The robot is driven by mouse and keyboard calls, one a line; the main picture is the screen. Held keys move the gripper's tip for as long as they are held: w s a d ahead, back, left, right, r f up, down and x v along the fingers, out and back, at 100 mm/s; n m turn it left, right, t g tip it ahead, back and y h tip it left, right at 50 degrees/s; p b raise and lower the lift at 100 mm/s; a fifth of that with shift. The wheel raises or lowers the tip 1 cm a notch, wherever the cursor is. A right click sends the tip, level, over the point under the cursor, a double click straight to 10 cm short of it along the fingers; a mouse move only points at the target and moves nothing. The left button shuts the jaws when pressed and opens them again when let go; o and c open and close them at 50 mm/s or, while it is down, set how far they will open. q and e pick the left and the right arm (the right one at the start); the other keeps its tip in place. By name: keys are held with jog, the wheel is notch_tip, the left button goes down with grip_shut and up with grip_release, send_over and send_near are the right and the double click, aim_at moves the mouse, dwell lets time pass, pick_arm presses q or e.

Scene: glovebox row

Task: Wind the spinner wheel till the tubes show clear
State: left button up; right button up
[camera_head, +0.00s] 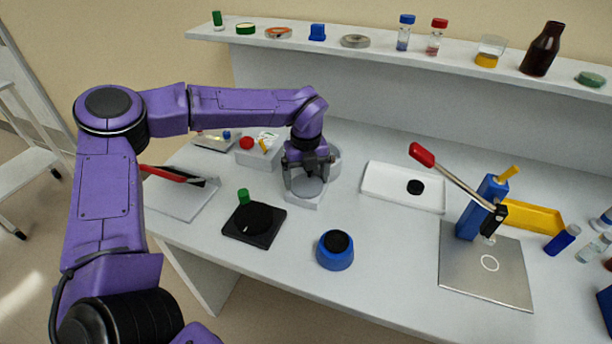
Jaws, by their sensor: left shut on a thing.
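My left gripper (307,172) points down over a pale grey device (303,200) with a round grey disc (308,187) on it, which I take to be the spinner. The gripper is shut on a part of it, but its fingers hide just what they hold. A rounded, pale housing (334,158) shows behind the gripper. I cannot make out any tubes in the spinner or whether their contents are clear. My right gripper is out of view.
A black square device (262,238) with a round top stands front left of the spinner, a green cap (243,195) at its back. A blue round pot (335,257) stands in front. A white tray (385,196) and a lever press (483,205) are to the right.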

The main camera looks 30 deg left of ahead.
pick_arm(q)
jog(key=m+p, duration=0.1)
jog(key=m, duration=0.1)
jog(key=shift+r+m+p, duration=0.15)
jog(key=shift+m+p, duration=0.25)
jog(key=m+p, duration=0.2)
jog(key=m, duration=0.1)
jog(key=shift+d+m, duration=0.1)
jog(key=shift+m, duration=0.2)
jog(key=m+p, duration=0.2)
jog(key=m, duration=0.2)
jog(key=shift+w+d, duration=0.1)
jog(key=shift+d+m+p, duration=0.1)
jog(key=shift+m+p, duration=0.7)
jog(key=shift+m, duration=0.8)
